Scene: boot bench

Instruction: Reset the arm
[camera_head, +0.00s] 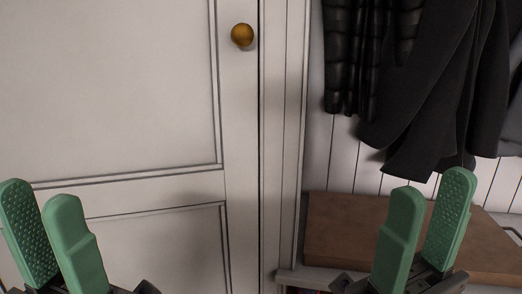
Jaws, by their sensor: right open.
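My left gripper (39,204) is at the lower left in the head view, in front of the white panelled door (110,85). Its two green fingers stand a little apart with nothing between them.
A round brass knob (242,35) sits on the door near the top. Dark coats (440,80) and a black quilted jacket (360,60) hang above the bench against white boarding. A white post stands between door and bench.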

